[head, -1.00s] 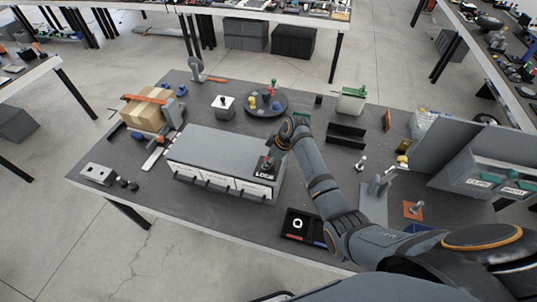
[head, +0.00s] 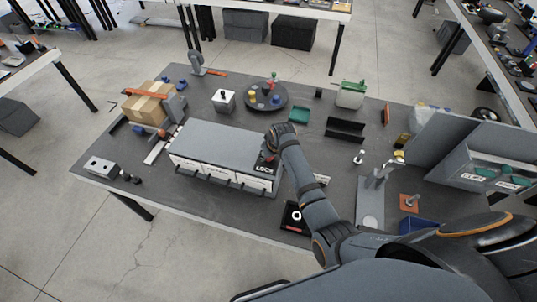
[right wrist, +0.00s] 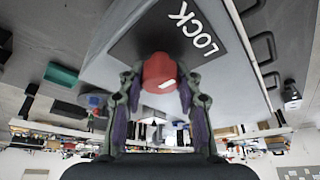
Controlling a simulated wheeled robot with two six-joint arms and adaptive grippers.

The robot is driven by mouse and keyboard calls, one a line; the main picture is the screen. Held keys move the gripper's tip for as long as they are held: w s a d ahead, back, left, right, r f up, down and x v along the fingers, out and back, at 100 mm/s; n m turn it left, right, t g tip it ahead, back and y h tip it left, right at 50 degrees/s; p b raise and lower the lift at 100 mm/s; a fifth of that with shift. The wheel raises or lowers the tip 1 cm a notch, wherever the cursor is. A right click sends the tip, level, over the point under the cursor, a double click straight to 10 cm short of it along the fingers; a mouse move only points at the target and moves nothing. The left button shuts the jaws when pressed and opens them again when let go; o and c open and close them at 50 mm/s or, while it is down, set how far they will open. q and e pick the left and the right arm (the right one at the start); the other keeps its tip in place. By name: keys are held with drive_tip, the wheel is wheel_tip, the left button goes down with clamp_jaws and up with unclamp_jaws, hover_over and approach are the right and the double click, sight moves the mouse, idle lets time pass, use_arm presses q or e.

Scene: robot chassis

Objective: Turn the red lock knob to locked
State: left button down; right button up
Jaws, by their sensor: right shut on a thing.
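The red lock knob (right wrist: 160,72) sits at the end of a grey cabinet's top, beside a white LOCK label (right wrist: 192,28). My right gripper (right wrist: 160,88) has a finger on each side of the knob and is shut on it. In the head view the right gripper (head: 268,150) is at the right end of the cabinet (head: 225,145), next to the LOCK label (head: 266,169), and largely covers the knob. The knob's marking is too small to read its setting. My left gripper is not in view.
Drawers with handles line the cabinet's front. A round dark tray (head: 267,97) with small items stands behind it, near a green block (head: 299,115). A cardboard box (head: 152,104) is at the left. A black tray (head: 292,218) lies at the table's front edge.

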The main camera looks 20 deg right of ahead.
drive_tip(key=shift+w+r, duration=0.25)
drive_tip(key=shift+r, duration=0.05)
drive_tip(key=o, duration=0.9)
drive_tip(key=shift+c, duration=0.2)
drive_tip(key=o, duration=0.3)
drive_tip(key=shift+s+f, duration=0.1)
drive_tip(key=shift+s, duration=0.05)
drive_tip(key=a+v, duration=0.1)
drive_tip(key=v, duration=1.1)
drive_tip(key=shift+d, duration=0.4)
drive_tip(key=shift+s, duration=0.1)
drive_tip(key=shift+f, duration=0.1)
